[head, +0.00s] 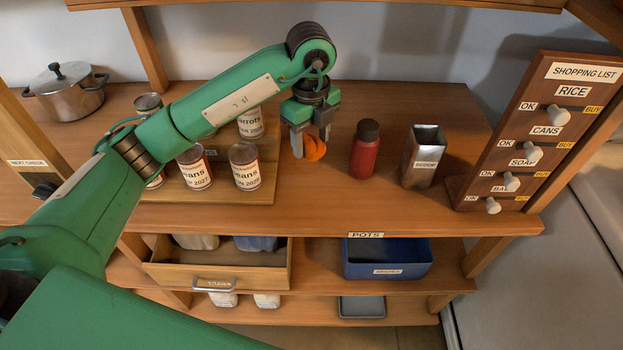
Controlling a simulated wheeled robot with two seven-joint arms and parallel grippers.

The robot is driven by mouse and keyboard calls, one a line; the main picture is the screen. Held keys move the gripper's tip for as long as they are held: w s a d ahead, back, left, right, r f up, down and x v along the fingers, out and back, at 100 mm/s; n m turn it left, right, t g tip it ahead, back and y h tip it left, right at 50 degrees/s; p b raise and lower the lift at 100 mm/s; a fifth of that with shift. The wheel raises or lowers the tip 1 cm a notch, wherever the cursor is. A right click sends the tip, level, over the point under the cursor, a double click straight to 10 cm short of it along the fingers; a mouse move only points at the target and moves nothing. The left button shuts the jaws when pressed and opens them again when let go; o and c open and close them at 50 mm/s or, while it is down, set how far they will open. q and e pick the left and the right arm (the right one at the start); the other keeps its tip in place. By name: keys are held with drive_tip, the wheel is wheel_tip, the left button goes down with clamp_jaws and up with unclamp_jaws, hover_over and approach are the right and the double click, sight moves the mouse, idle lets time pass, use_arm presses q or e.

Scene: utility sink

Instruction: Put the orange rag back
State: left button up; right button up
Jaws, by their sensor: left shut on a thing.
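My left gripper (309,138) hangs above the wooden shelf top, fingers pointing down. It is shut on the orange rag (315,149), a small bunched shape that shows between and beside the fingertips. I cannot tell whether the rag touches the shelf top. The rag is just left of a red bottle with a dark cap (364,150) and right of a wooden board with cans. My right gripper is not in view.
Several labelled cans (245,167) stand on the board. A metal scoop box (423,157) and a shopping-list board (540,130) stand at right. A pot (68,90) is back left. Below are an open wooden drawer (218,283) and a blue bin (388,272).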

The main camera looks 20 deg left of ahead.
sight(311, 191)
use_arm(q)
wheel_tip(311, 191, down, 13)
drive_tip(key=p, duration=0.3)
drive_tip(key=shift+f, duration=0.4)
drive_tip(key=o, duration=0.9)
drive_tip(key=shift+r, duration=0.15)
wheel_tip(311, 191, up, 11)
drive_tip(key=b, duration=0.3)
drive_tip(key=shift+b, duration=0.35)
drive_tip(key=shift+r, duration=0.55)
drive_tip(key=shift+s+f, duration=0.15)
